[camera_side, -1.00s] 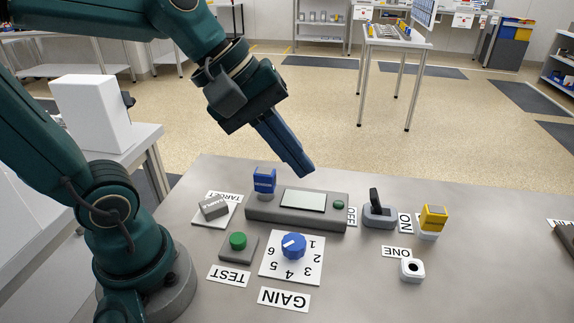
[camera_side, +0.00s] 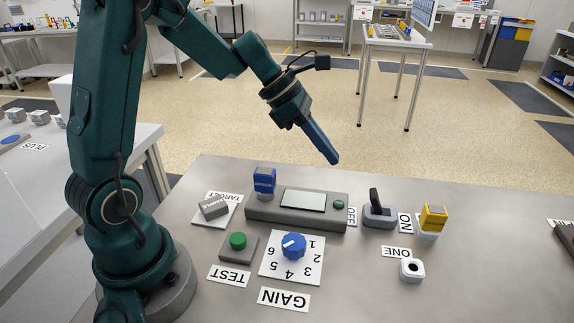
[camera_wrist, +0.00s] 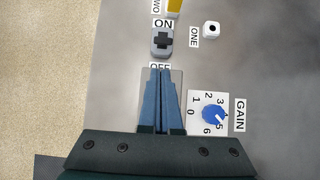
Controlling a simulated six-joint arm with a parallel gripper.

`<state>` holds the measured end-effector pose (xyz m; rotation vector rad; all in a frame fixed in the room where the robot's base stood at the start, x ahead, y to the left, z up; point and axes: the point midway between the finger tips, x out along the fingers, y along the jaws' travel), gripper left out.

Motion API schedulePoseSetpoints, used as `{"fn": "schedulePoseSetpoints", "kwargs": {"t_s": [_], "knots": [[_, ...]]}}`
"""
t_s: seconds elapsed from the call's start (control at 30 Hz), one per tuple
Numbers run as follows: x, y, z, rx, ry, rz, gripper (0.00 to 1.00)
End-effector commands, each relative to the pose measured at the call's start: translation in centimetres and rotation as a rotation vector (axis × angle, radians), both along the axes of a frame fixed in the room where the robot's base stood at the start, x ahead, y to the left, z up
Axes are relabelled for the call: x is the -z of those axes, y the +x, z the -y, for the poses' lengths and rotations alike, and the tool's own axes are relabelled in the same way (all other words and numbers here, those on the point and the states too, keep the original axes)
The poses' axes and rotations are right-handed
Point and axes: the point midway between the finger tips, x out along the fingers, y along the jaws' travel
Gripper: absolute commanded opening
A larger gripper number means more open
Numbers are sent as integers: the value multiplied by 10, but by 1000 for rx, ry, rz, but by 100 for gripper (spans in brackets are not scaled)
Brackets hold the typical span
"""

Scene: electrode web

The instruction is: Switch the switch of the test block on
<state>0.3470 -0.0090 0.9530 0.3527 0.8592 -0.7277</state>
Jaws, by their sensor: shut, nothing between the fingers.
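The switch (camera_side: 375,198) is a black lever on a grey base (camera_side: 381,218), between an OFF label (camera_side: 352,217) on its left and an ON label (camera_side: 405,223) on its right. In the side view the lever leans up and to the left, toward the OFF side. The switch also shows in the wrist view (camera_wrist: 162,42), just beyond my fingertips. My gripper (camera_side: 334,160) is shut and empty, with blue fingers angled down in the air, above and left of the switch and apart from it. Its fingers also show in the wrist view (camera_wrist: 160,72).
A grey test block with a screen (camera_side: 303,200) stands left of the switch. A yellow block (camera_side: 433,217) is close on its right. A blue GAIN knob (camera_side: 293,246), a green TEST button (camera_side: 238,240) and a white ONE socket (camera_side: 411,269) sit in front.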

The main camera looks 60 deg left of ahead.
Motion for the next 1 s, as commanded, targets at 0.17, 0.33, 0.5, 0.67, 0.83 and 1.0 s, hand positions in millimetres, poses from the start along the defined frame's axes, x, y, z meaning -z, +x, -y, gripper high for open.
{"fn": "schedulePoseSetpoints", "kwargs": {"t_s": [0.17, 0.33, 0.5, 0.67, 0.83, 1.0], "knots": [[0, 0, 1, 2, 0, 0, 0], [8, 4, 5, 4, -2, -2, 0], [30, 15, 18, 9, -3, -6, 0], [53, 28, 31, 8, -1, -4, 0], [70, 38, 40, 6, 0, -2, 0], [78, 42, 44, 5, 2, 0, 0]]}}
